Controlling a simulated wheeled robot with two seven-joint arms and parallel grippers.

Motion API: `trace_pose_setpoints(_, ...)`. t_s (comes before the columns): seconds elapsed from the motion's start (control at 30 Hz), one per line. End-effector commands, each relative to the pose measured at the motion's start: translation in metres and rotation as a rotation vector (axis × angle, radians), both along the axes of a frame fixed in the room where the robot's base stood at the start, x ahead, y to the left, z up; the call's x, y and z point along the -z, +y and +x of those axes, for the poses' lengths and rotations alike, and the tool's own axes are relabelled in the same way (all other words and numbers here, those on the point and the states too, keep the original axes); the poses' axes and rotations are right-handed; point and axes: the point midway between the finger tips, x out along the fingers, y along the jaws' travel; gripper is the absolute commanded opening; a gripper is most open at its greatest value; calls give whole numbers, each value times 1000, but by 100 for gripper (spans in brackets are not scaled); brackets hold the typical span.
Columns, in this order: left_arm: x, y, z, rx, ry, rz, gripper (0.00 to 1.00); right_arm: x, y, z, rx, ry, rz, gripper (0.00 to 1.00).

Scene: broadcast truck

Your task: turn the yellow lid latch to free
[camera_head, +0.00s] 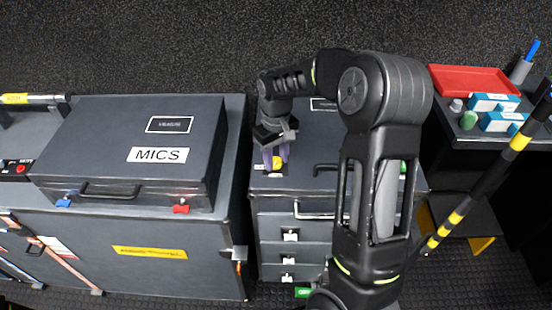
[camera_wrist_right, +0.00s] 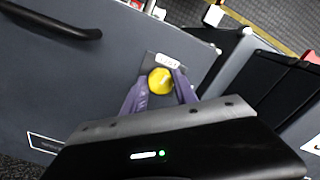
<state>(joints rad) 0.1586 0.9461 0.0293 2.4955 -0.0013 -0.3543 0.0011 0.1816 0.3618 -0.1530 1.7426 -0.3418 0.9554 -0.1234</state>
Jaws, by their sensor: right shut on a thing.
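The yellow lid latch (camera_head: 277,163) is a round knob on a small dark plate on top of the grey drawer case (camera_head: 262,184). In the right wrist view the yellow latch (camera_wrist_right: 161,81) sits between the two purple fingers of my right gripper (camera_wrist_right: 160,88), below a small white label (camera_wrist_right: 167,61) whose text is too small to read. My right gripper (camera_head: 276,158) reaches down over the case and is shut on the latch. My left gripper is in neither view.
Left of it stands a grey MICS case (camera_head: 120,118) with a blue and a red latch on a larger chest. A black lid handle (camera_head: 326,168) is right of the yellow latch. A black desk with a red tray (camera_head: 472,80) and small boxes is at the far right.

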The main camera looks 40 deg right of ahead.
Motion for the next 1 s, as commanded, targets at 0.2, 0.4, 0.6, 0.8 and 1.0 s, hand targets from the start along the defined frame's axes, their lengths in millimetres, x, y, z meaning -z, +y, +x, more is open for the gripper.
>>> trace_pose_setpoints(0.2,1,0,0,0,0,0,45,0,-1,0,-41,0,-1,0)
trace_pose_setpoints(0.4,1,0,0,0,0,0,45,0,-1,0,-45,0,-1,0)
trace_pose_setpoints(0.6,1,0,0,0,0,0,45,0,-1,0,-43,0,-1,37)
trace_pose_setpoints(0.8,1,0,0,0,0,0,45,0,0,0,-43,0,-1,54)
trace_pose_setpoints(1.0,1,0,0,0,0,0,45,0,0,0,-43,0,0,56)
